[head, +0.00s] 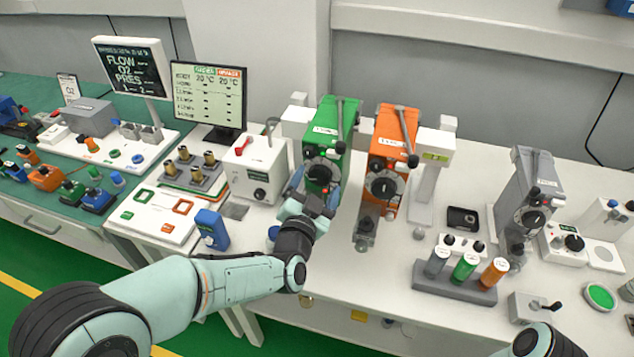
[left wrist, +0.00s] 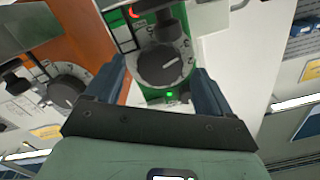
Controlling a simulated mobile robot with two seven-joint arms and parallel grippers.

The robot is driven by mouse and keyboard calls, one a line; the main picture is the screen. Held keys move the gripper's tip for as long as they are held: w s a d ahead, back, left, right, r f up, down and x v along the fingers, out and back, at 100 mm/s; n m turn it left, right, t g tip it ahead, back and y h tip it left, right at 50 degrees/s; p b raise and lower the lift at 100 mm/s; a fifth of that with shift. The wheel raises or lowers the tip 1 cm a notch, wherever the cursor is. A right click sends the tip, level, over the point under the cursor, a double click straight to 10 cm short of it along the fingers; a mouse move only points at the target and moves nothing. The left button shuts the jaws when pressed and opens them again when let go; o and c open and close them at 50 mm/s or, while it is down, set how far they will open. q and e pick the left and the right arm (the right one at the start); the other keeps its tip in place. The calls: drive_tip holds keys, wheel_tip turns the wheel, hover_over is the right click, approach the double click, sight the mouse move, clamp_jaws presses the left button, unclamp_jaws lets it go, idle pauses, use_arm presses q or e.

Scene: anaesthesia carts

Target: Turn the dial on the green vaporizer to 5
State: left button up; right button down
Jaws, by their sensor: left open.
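The green vaporizer (head: 340,122) stands on the white bench, with a black dial (head: 319,172) low on its front. In the left wrist view the dial (left wrist: 160,66) is seen face on; its white mark points up and to the right. The scale figures are too small to read surely. My left gripper (head: 315,192) is in front of the dial. In the left wrist view its dark fingers (left wrist: 160,76) are open, one on each side of the dial, with gaps visible; contact cannot be told. My right gripper is out of view.
The orange vaporizer (head: 391,145) stands close to the right of the green one. A white box with a red switch (head: 257,165) stands to its left. A grey vaporizer (head: 528,185) and a rack of coloured cylinders (head: 455,285) are farther right. A green indicator light (left wrist: 169,95) shows below the dial.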

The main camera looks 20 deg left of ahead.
use_arm(q)
drive_tip(key=shift+w, duration=0.5)
drive_tip(key=c, duration=1.1)
drive_tip(key=shift+o, duration=0.2)
